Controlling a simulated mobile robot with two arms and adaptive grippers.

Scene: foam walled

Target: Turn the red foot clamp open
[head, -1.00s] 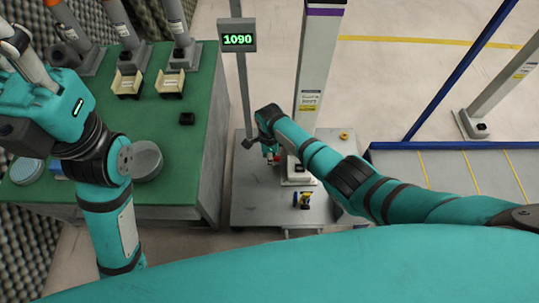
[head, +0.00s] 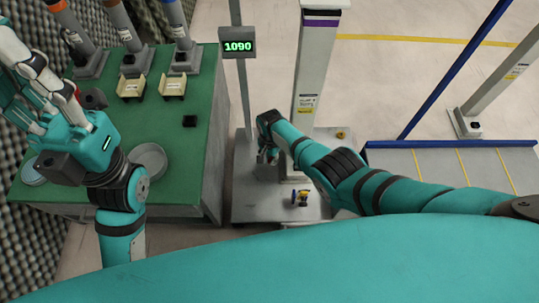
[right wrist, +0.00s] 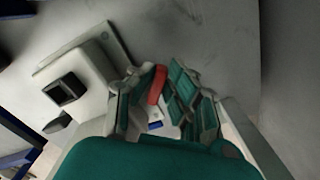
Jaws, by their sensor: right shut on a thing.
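The red foot clamp (right wrist: 157,85) shows in the right wrist view as a short red lever between my right fingers. My right gripper (right wrist: 152,100) is shut on it, with teal pads on both sides. In the head view my right gripper (head: 268,155) is low beside the foot of the white post (head: 315,70), above the grey base plate (head: 250,205). The gripper hides the clamp there. My left gripper (head: 38,85) is over the left side of the green table, with its fingers spread and nothing seen in them.
A thin pole with a display reading 1090 (head: 238,47) stands close to my right gripper. The green table (head: 190,150) holds trays (head: 173,86) and a round grey dish (head: 150,160). A blue-edged platform (head: 450,145) is at right.

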